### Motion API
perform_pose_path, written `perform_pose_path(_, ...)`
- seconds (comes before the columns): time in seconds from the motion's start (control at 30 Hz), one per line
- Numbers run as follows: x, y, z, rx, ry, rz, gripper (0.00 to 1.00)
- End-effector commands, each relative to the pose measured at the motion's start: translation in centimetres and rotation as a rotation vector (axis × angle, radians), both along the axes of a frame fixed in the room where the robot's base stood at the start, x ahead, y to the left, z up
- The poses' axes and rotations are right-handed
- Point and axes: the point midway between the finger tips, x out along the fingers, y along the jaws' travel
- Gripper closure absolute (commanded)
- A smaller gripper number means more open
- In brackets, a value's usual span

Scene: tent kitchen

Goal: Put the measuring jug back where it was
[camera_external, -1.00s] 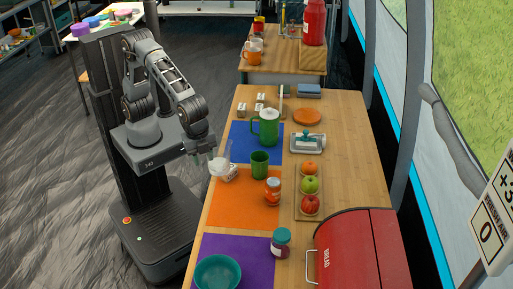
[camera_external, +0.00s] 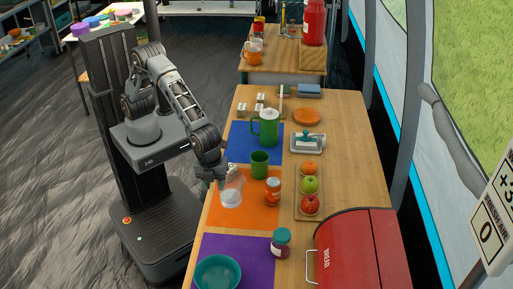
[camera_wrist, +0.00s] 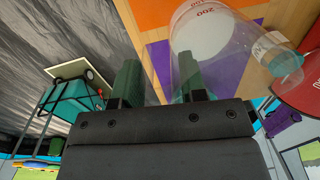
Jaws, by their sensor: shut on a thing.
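The measuring jug (camera_external: 231,196) is clear, with white contents low in it. It shows over the left part of the orange mat (camera_external: 255,217); I cannot tell if it touches the mat. My gripper (camera_external: 222,179) is shut on the jug from its left side. In the wrist view the clear jug (camera_wrist: 215,65) with red number marks lies right of and beyond my gripper's green fingers (camera_wrist: 156,82). The exact grip point is hard to see.
A green cup (camera_external: 260,163) and an orange-labelled jar (camera_external: 273,190) stand close right of the jug. A green pitcher (camera_external: 266,127) is on the blue mat behind.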

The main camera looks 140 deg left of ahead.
Motion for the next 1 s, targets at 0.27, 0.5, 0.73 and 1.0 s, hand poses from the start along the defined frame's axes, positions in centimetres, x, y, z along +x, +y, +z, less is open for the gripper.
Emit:
perform_pose_path(0.27, 3.6, 0.2, -4.2, 0.0, 0.001, 0.001, 1.0)
perform_pose_path(0.5, 4.6, 0.2, -5.3, 0.0, 0.0, 0.001, 1.0)
perform_pose_path(0.73, 5.2, 0.2, -6.5, -0.001, 0.002, 0.001, 1.0)
perform_pose_path(1.0, 5.2, 0.2, -9.0, 0.0, 0.0, 0.002, 1.0)
